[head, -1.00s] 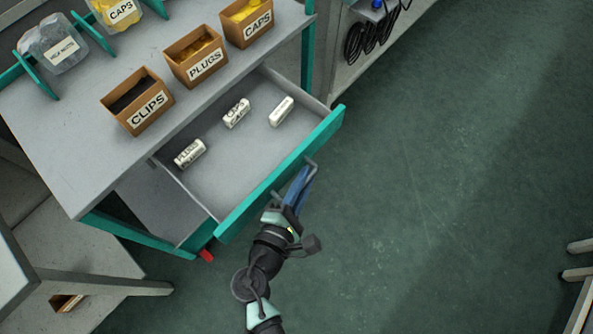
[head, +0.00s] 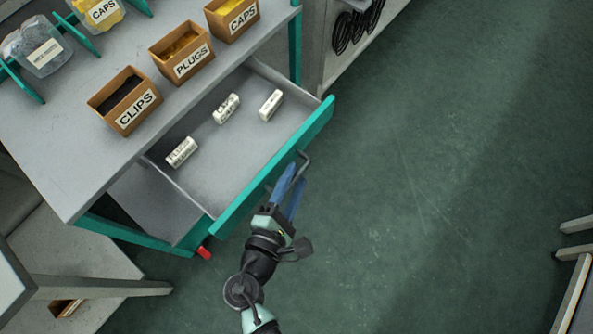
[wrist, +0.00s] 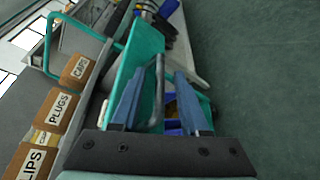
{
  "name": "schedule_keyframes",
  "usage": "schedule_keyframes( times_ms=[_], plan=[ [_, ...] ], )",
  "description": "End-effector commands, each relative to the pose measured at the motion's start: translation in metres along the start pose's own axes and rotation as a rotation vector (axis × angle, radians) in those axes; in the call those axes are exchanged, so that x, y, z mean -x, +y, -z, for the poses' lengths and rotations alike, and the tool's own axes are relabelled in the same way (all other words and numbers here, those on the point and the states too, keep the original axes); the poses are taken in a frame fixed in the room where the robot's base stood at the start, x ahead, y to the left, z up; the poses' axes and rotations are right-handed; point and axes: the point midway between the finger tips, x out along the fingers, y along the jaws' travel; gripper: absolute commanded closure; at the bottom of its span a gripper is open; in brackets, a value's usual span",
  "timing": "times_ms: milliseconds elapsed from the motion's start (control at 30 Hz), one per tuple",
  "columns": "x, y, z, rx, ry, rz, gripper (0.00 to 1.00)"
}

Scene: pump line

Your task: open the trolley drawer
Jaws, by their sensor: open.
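The trolley drawer (head: 222,150) stands pulled out from under the trolley top, with its teal front (head: 275,168) facing my arm. A grey bar handle (head: 303,163) is on the drawer front. My gripper (head: 291,188) is open at the handle, its blue fingers apart. In the wrist view the handle (wrist: 159,88) shows between the open fingers (wrist: 157,100). I cannot tell whether a finger touches it.
On the trolley top (head: 60,150) stand boxes marked CLIPS (head: 125,103), PLUGS (head: 181,52) and CAPS (head: 232,16). A shelf unit with black cables (head: 355,25) is beyond. A bench (head: 80,275) is at lower left.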

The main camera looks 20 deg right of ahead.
Motion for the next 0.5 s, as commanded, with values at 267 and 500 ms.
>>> schedule_keyframes(
  times_ms=[267, 500],
  plan=[
    [0.063, 0.000, 0.000, 0.001, 0.005, 0.001, 0.55],
    [0.100, 0.000, 0.000, 0.000, 0.003, 0.000, 0.55]
  ],
)
